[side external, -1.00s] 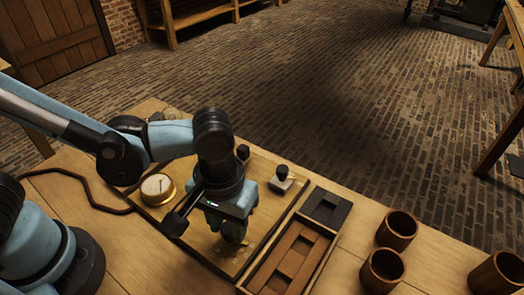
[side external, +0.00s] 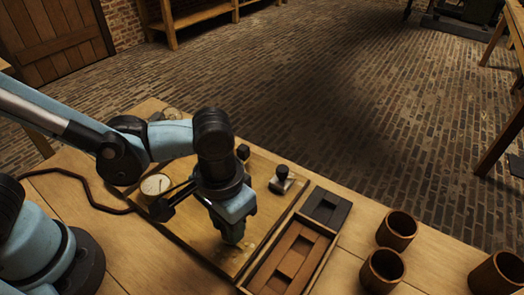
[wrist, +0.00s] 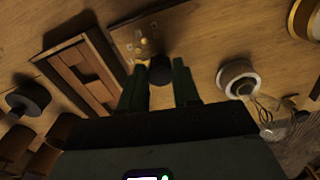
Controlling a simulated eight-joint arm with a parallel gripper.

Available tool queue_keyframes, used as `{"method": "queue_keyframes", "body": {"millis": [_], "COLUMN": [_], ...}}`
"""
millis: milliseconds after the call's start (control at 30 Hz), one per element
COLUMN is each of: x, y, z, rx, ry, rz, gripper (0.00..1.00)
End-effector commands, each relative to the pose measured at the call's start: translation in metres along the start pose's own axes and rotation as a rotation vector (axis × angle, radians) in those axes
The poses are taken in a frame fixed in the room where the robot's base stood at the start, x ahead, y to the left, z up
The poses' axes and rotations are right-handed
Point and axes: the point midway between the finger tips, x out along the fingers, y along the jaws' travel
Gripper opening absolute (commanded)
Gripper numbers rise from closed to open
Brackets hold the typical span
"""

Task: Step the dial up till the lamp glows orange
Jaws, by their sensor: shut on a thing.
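My gripper (wrist: 160,88) points down over the wooden board (side external: 190,238), its two fingers around a small black dial knob (wrist: 160,70). Small brass studs (wrist: 142,45) lie beside the knob. In the side view my gripper (side external: 232,238) hides the knob. A pale round base with a clear glass part (wrist: 238,78), possibly the lamp, is right of the fingers in the wrist view. I see no orange glow there. A brass-rimmed gauge (side external: 156,185) sits on the board left of my gripper.
A black-knobbed switch (side external: 282,178) stands on the board's far right. A wooden tray (side external: 268,250) with brown blocks and a dark block lies right of the board. Several brown cups (side external: 397,230) stand further right. A dark cable (side external: 75,175) runs left.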

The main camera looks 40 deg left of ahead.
Motion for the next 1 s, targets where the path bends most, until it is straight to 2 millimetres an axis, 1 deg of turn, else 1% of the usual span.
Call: {"method": "queue_keyframes", "body": {"millis": [200, 400, 867, 900, 967, 1000], "x": [-0.0003, -0.0003, -0.0004, -0.0004, -0.0003, -0.0003], "y": [0.0000, 0.0000, 0.0000, 0.0000, 0.0000, 0.0000], "z": [0.0000, -0.0001, -0.0001, -0.0001, 0.0000, 0.0000], "rx": [0.112, 0.166, 0.179, 0.179, 0.178, 0.178], "ry": [-0.001, -0.001, -0.001, -0.001, -0.001, -0.001], "rz": [0.000, 0.000, 0.000, 0.000, 0.000, 0.000], "gripper": [0.01, 0.01, 0.01, 0.37, 0.47, 0.53]}}
